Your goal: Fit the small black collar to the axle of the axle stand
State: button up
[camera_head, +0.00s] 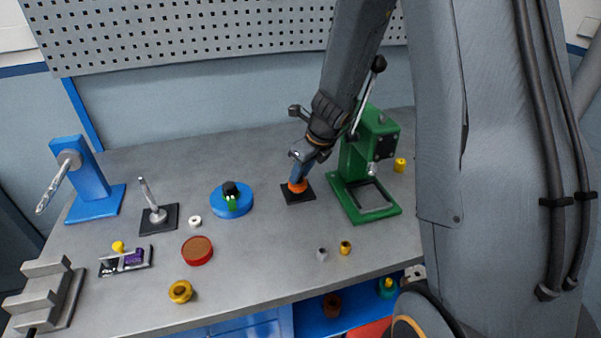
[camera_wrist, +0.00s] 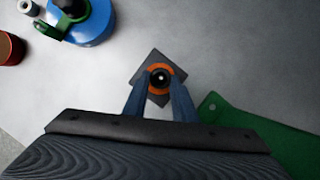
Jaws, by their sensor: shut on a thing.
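The axle stand (camera_wrist: 158,100) has a dark square base with an orange ring-shaped part on it. In the head view its base (camera_head: 291,200) lies flat on the bench, left of the green press. My gripper (camera_head: 300,177) points down over it, its blue fingers close above the orange part (camera_head: 298,187). In the wrist view my gripper (camera_wrist: 160,84) is shut on the small black collar (camera_wrist: 160,70), seen from above over the orange part. A bright dot shows in its centre, probably the axle's tip. How low the collar sits on the axle cannot be told.
The green press (camera_head: 385,211) stands close on the right. A blue disc (camera_head: 218,206) with a black and green piece on it lies to the left. A grey pin stand (camera_head: 157,216), a red round part (camera_head: 197,251) and loose rings are further off.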

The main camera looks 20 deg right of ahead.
jog(key=o, duration=1.1)
notch_tip(320, 180, up, 10)
jog(key=p, duration=0.1)
jog(key=shift+s, duration=0.1)
